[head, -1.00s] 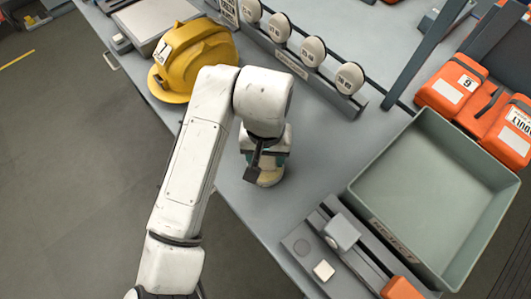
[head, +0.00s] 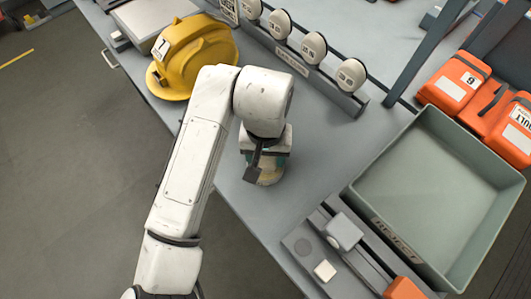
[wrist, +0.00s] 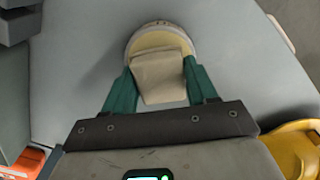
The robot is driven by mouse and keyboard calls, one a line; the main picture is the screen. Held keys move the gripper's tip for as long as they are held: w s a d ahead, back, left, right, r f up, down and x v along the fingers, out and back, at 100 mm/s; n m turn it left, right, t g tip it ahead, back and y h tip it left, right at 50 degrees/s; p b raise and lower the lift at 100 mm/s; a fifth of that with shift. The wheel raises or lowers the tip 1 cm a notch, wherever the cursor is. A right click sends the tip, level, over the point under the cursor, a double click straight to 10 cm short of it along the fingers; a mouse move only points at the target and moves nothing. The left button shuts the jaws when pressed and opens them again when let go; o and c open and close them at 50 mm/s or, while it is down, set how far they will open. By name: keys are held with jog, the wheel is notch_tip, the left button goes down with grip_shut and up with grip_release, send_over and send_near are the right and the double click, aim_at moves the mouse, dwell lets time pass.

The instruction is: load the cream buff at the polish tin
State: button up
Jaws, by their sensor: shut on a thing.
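My gripper (wrist: 160,74) has two green fingers shut on the cream buff (wrist: 160,80), a pale block that shows between them in the wrist view. The round polish tin (wrist: 158,40), with a pale rim and yellowish inside, lies just beyond and under the buff. The buff's far end overlaps the tin in this view; I cannot tell whether they touch.
A yellow helmet (head: 195,58) sits at the bench's left. A rack of several white round pieces (head: 310,68) runs along the back. A grey-green tray (head: 350,190) and a grey fixture (head: 300,248) stand at right. Bench between tin and tray is clear.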

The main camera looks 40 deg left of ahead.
jog(key=shift+f, duration=0.6)
dwell(2.2)
notch_tip(320, 180, up, 7)
jog(key=p, duration=0.7)
jog(key=shift+r+p, duration=0.15)
jog(key=shift+p, duration=0.15)
dwell(0.8)
